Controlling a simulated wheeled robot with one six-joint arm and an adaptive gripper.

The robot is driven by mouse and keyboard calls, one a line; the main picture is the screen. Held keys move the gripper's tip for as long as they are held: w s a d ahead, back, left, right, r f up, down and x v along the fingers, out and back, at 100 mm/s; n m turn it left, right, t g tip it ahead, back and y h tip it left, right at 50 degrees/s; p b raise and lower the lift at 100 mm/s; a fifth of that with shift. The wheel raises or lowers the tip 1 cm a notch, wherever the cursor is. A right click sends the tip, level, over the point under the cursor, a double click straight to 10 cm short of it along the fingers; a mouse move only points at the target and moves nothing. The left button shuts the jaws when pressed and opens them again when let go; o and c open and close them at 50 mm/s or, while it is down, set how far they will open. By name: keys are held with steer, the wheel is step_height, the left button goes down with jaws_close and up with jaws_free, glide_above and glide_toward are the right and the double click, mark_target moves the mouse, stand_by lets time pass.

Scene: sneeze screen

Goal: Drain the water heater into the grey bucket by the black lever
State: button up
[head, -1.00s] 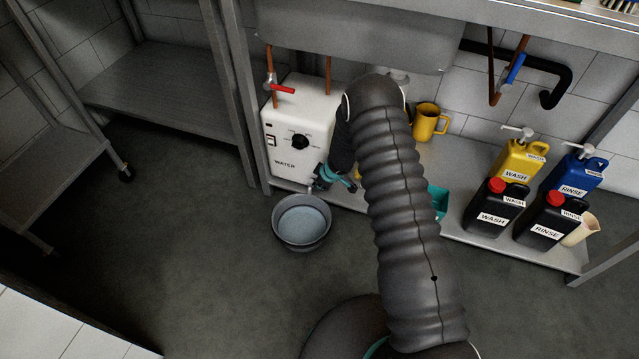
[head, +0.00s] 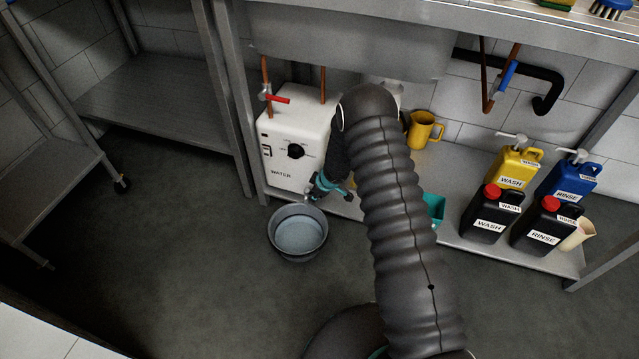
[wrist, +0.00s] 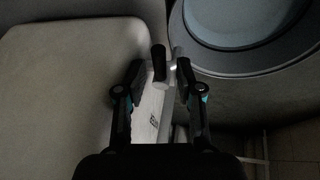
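The white water heater (head: 285,165) stands on the low shelf under the sink. The grey bucket (head: 274,238) stands on the floor in front of it and holds water; its rim also shows in the wrist view (wrist: 210,66). My gripper (head: 316,194) is at the heater's lower front corner, just above and beside the bucket. In the wrist view, the black lever (wrist: 158,62) shows between the spread fingertips of my gripper (wrist: 160,75), with a visible gap around it. In the head view my gripper hides the lever. I cannot tell whether water is running.
A red-handled valve (head: 279,99) sits on the copper pipe above the heater. A yellow jug (head: 422,131), a teal container (head: 434,207) and several wash and rinse jugs (head: 490,215) stand to the right. The floor left of the bucket is clear.

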steer(key=shift+s+a+m+h, duration=0.2)
steer(key=shift+m+h, duration=0.1)
steer(key=shift+m, duration=0.4)
steer(key=s+a+r+m+h+b, duration=0.2)
steer(key=s+a+r+m+b, duration=0.1)
steer(key=r+m+b, duration=0.35)
steer(key=s+a+r+m+h+b, duration=0.3)
steer(key=s+r+m+b, duration=0.15)
steer(key=r+b, duration=0.2)
steer(key=s+d+r+p, duration=0.1)
steer(key=s+d+r, duration=0.1)
steer(key=d+r, duration=0.3)
steer(key=s+d+r+m+p, duration=0.1)
steer(key=d+r, duration=0.4)
steer(key=r, duration=0.5)
steer(key=shift+s+r+t, duration=0.3)
steer(key=shift+s, duration=0.6)
